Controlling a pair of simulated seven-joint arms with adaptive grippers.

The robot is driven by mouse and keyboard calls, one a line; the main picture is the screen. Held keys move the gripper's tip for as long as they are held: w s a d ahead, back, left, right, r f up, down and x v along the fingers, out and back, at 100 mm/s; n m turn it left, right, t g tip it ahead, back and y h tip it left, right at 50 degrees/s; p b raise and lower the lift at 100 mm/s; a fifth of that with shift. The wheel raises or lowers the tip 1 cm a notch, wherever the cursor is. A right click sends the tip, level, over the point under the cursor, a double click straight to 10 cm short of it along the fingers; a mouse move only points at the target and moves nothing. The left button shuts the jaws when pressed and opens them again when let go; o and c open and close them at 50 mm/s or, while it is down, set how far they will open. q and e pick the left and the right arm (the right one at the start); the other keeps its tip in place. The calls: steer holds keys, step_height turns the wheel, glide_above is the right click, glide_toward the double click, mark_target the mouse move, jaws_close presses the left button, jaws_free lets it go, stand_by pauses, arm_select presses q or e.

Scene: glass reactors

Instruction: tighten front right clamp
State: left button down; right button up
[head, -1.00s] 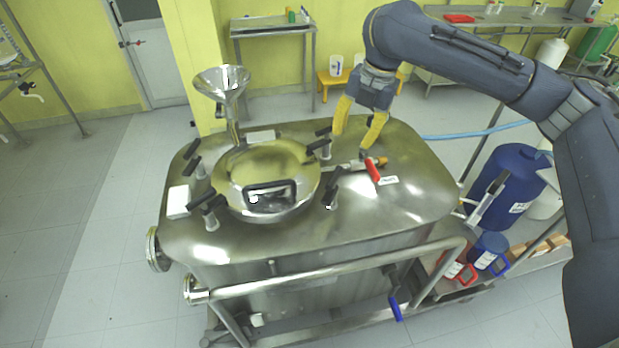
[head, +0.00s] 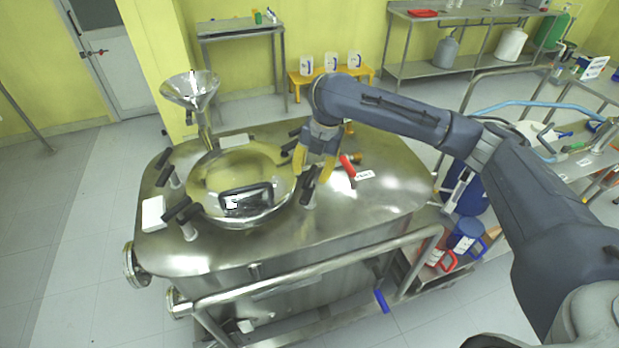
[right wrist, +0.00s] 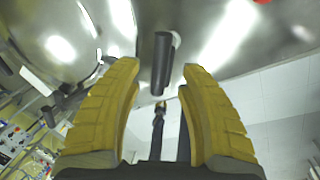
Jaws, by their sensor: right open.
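The front right clamp (head: 309,194) stands on the steel reactor's lid top (head: 375,215), at the right front of the round hatch (head: 240,178). It has a dark handle on a short metal post. My right gripper (head: 311,178), with yellow fingers, is open and points down just over this clamp. In the right wrist view the black handle (right wrist: 161,62) lies in the gap between the open fingers (right wrist: 160,70), with space on both sides. The fingers partly hide the clamp in the head view. My left gripper is in neither view.
Other black-handled clamps ring the hatch, such as the front left one (head: 186,222). A red-handled valve (head: 347,166) sits just right of the gripper. A steel funnel (head: 191,90) rises at the back left. The lid's right front is clear.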

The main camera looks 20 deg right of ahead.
mark_target(310, 175)
steer(key=shift+w+a+f, duration=0.1)
steer(key=shift+a+f, duration=0.05)
steer(key=shift+f, duration=0.7)
steer(key=shift+w+a+f, duration=0.1)
steer(key=shift+f, duration=0.75)
jaws_close()
